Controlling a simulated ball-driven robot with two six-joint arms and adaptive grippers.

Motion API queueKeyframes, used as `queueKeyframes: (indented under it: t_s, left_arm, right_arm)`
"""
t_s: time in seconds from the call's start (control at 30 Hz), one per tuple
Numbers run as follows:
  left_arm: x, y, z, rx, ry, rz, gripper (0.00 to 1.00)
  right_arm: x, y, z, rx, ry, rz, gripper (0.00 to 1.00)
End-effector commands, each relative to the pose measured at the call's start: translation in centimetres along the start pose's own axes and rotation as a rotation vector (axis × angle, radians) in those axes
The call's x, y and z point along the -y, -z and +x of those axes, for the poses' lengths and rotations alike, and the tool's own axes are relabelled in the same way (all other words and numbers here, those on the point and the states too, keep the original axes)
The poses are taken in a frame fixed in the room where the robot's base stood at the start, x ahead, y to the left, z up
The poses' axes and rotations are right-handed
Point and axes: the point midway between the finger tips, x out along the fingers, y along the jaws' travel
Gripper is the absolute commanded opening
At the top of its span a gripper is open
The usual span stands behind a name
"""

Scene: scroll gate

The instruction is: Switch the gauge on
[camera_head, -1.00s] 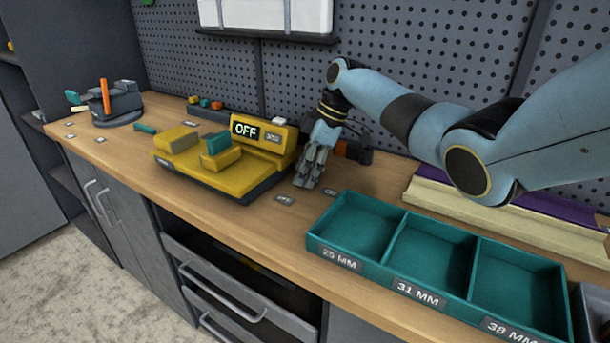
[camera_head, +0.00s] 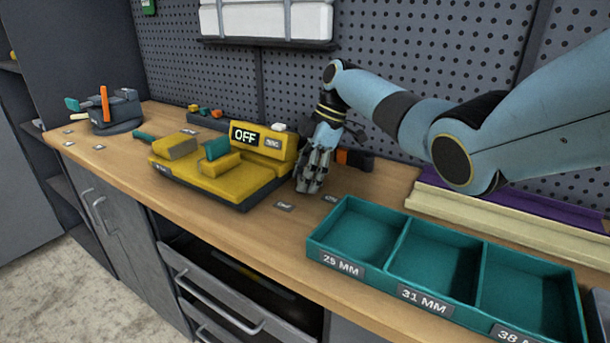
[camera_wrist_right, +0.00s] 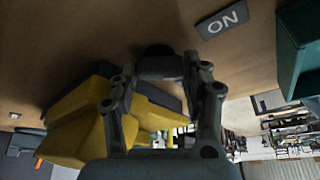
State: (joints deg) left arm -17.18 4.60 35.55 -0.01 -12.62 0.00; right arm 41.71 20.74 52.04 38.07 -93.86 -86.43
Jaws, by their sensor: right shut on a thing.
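The yellow gauge (camera_head: 216,180) stands on the bench, and its display (camera_head: 244,135) reads OFF. A white piece (camera_head: 278,127) sits on top of it. My right gripper (camera_head: 309,186) points down at the bench just right of the gauge. In the right wrist view, my right gripper (camera_wrist_right: 162,75) is shut on a dark rounded knob (camera_wrist_right: 158,50) close to the bench top. My left gripper is not in view.
A teal tray (camera_head: 380,276) with labelled compartments stands right of the gripper. Cream and purple rails (camera_head: 500,212) lie along the back. A dark fixture with an orange handle (camera_head: 105,104) stands at far left. A pegboard (camera_head: 400,50) closes the back.

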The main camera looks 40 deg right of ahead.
Motion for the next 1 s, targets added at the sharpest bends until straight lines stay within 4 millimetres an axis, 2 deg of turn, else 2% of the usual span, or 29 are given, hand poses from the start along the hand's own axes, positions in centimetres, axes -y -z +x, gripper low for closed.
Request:
queueKeyframes:
  t_s: [0.03,0.2,0.57,0.67,1.0]
  left_arm:
    - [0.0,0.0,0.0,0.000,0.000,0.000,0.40]
    - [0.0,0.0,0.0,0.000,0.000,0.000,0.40]
    - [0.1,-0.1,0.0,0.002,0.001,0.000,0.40]
    - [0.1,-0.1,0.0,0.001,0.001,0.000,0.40]
    - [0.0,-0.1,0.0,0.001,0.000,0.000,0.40]
  right_arm:
    - [-0.1,0.0,-0.1,0.000,-0.002,0.000,0.48]
    - [-0.1,0.0,-0.1,0.000,-0.002,0.000,0.71]
    - [-0.1,0.0,-0.3,-0.001,-0.004,0.000,0.71]
    - [-0.2,0.0,-1.3,-0.001,-0.007,0.000,0.71]
    - [-0.1,-0.1,-6.5,0.001,-0.003,0.000,0.71]
